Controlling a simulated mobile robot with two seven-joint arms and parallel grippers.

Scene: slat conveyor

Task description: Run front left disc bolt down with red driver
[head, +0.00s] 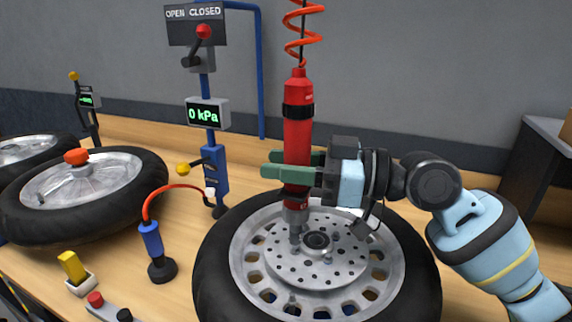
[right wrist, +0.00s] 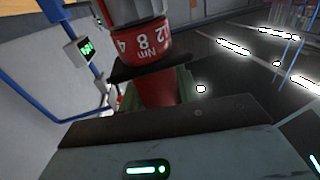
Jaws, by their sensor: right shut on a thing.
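The red driver (head: 298,130) hangs upright from a coiled red hose in the head view. My right gripper (head: 268,171) is shut around its lower body with green fingers. The driver's tip sits at a bolt (head: 295,240) on the left part of the drilled disc (head: 342,262); I cannot tell whether it is seated on the head. The disc lies in the wheel (head: 413,250). Another bolt (head: 328,259) shows near the disc's front. In the right wrist view the driver (right wrist: 150,45) fills the top, with white lettering. My left gripper is not in view.
A blue post carries a gauge reading 0 kPa (head: 208,113) and a lever under an OPEN CLOSED sign (head: 194,24). A blue tool with a red hose (head: 151,240) stands left of the wheel. A yellow block (head: 72,266) and another wheel (head: 140,180) are further left.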

